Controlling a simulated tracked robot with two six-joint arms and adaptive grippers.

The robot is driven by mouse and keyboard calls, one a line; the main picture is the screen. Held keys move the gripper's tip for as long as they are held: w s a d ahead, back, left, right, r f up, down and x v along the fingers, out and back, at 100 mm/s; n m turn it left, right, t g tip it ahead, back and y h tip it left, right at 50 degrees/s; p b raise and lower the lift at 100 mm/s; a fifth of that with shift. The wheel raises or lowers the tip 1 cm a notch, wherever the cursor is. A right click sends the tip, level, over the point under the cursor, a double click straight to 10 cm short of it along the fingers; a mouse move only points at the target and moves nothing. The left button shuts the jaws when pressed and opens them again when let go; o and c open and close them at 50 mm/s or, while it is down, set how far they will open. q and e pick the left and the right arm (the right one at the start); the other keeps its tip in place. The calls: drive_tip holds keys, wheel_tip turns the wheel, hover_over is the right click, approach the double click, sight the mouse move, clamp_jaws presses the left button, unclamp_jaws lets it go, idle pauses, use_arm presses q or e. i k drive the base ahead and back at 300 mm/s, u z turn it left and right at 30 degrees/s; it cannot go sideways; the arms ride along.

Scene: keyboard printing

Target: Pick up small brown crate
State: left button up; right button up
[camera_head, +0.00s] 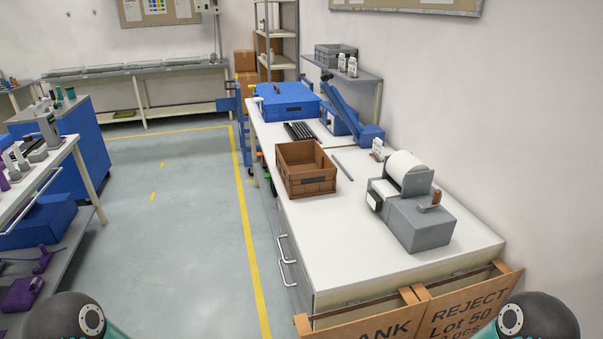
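The small brown crate (307,187) stands upright on the white workbench (345,245), near its left edge. Its top is open and the part of its inside that shows looks empty. Only rounded dark parts of my two arms show at the bottom left and bottom right corners. Neither of my grippers is in view, and nothing of mine touches the crate.
A grey label printer (418,222) with a white roll stands right of the crate. Behind it are a black keyboard (299,131) and a blue case (287,101). Brown reject bins (440,312) hang at the bench's front. The floor (190,225) to the left is clear.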

sight(304, 170)
drive_tip(key=z, duration=0.85)
drive_tip(key=i, duration=0.1)
drive_tip(key=u, duration=2.2)
drive_tip(key=i, duration=4.9)
drive_tip(key=z, duration=0.1)
